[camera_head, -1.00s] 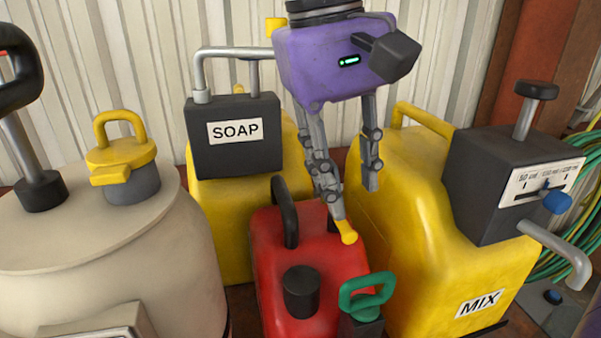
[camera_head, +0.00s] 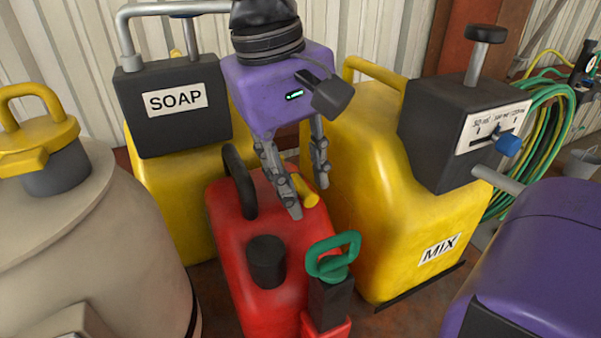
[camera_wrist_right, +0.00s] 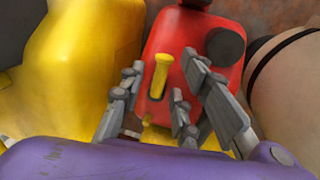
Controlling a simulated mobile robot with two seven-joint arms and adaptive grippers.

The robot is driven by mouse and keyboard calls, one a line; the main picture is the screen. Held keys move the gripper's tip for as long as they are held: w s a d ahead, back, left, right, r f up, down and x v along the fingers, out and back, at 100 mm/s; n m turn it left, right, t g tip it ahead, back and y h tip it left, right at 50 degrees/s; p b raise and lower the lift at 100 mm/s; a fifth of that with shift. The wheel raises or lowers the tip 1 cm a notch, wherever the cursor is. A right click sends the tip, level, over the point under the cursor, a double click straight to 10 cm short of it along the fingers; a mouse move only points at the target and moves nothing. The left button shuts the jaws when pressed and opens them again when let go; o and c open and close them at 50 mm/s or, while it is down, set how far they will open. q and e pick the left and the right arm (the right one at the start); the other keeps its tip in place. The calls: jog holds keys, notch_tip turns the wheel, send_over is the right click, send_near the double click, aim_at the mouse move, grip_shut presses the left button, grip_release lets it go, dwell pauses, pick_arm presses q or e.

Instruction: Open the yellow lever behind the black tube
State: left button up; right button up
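A yellow lever (camera_head: 304,190) stands on the back part of a red can (camera_head: 290,290). A short black tube (camera_head: 267,262) rises from the can's front, with a black handle (camera_head: 239,181) behind it at the left. My right gripper (camera_head: 308,196) hangs over the back of the can with its fingers apart, close to the lever. In the right wrist view the lever (camera_wrist_right: 161,74) appears between the spread fingers (camera_wrist_right: 164,88); contact cannot be told. The fingers partly hide the lever in the head view. My left gripper is not in view.
A green handle (camera_head: 333,255) stands at the can's front right. A yellow SOAP can (camera_head: 170,200) stands behind left, and a yellow MIX can (camera_head: 375,220) close on the right. A beige tank (camera_head: 90,240) fills the left. A green hose (camera_head: 535,140) hangs at right.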

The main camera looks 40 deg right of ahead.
jog(key=shift+w, duration=0.1)
grip_shut()
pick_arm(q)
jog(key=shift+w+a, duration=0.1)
